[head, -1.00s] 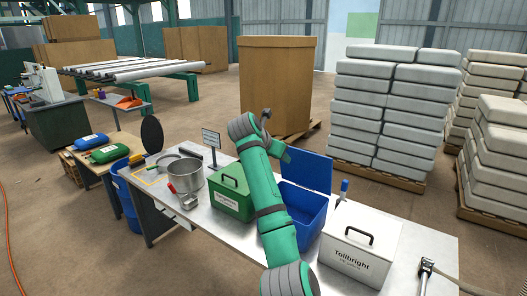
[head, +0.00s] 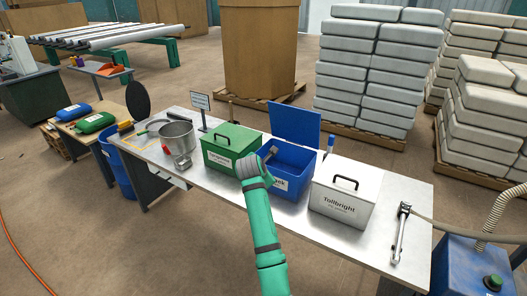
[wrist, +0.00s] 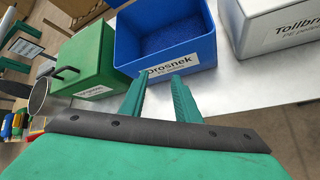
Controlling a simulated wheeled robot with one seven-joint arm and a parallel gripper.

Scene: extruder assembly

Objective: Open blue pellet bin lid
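The blue pellet bin (head: 290,183) stands on the metal table between the green and white bins. Its blue lid (head: 295,122) stands raised at the back edge, so the bin is open. In the wrist view the open blue bin (wrist: 128,45) shows dark blue pellets (wrist: 165,38) inside and a partly hidden label on its front. My gripper (wrist: 160,82) is in front of that label, with its two green fingers apart and nothing between them. In the head view my arm covers part of the bin's front, and the fingers cannot be made out.
A green lidded bin (head: 222,155) is on the left and a white lidded bin (head: 338,207) on the right. A metal pot (head: 177,134) and a scoop (head: 182,161) lie further left. A hose nozzle (head: 400,232) lies on the table's right end. A small sign (head: 200,102) stands behind.

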